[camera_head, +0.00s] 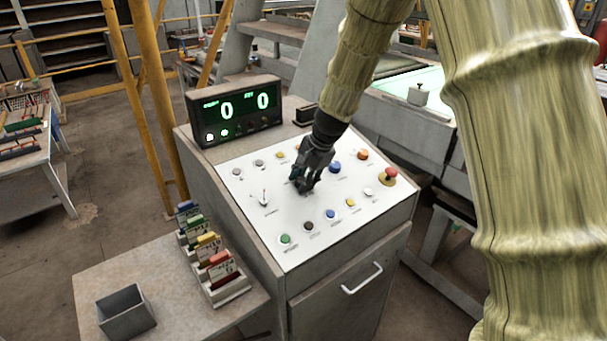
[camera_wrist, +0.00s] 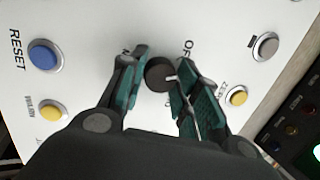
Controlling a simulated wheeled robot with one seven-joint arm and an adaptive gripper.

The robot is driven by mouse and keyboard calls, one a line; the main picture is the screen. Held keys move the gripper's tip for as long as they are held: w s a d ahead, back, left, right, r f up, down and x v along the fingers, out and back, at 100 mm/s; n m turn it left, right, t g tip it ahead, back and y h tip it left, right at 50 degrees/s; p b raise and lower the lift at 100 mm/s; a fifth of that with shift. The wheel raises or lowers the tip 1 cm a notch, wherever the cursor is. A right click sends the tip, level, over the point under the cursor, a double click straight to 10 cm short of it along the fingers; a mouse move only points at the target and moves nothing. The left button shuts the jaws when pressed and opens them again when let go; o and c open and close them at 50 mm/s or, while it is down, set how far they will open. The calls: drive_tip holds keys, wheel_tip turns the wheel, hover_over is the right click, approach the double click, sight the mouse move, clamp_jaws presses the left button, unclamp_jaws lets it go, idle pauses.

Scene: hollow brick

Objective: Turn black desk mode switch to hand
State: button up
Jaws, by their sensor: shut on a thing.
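The black desk mode switch (camera_wrist: 159,73) is a round dark knob on the white panel. In the wrist view it sits between the two teal-padded fingers of my gripper (camera_wrist: 162,65), which is shut on it. A small pale mark shows at the knob's right side, by the right finger. The lettering "OFF" is partly visible above and right of the knob; other lettering is partly covered by the fingers. In the head view my gripper (camera_head: 307,182) reaches down to the middle of the panel and hides the switch.
The sloped desk panel (camera_head: 240,230) carries several coloured buttons around my gripper, a red mushroom button (camera_head: 390,174) at the right and a small lever (camera_head: 264,198) at the left. A display box (camera_head: 237,108) showing 0 and 0 stands behind. Card holders (camera_head: 222,285) and a grey bin (camera_head: 127,312) are front left.

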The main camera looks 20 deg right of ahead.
drive_tip(key=m+p, duration=0.2)
drive_tip(key=m, duration=0.2)
drive_tip(key=shift+m+t, duration=0.3)
drive_tip(key=shift+t, duration=0.1)
idle(0.4)
drive_tip(key=o, duration=1)
drive_tip(key=v, duration=1.2)
drive_tip(key=shift+a, duration=0.25)
drive_tip(key=shift+a, duration=0.1)
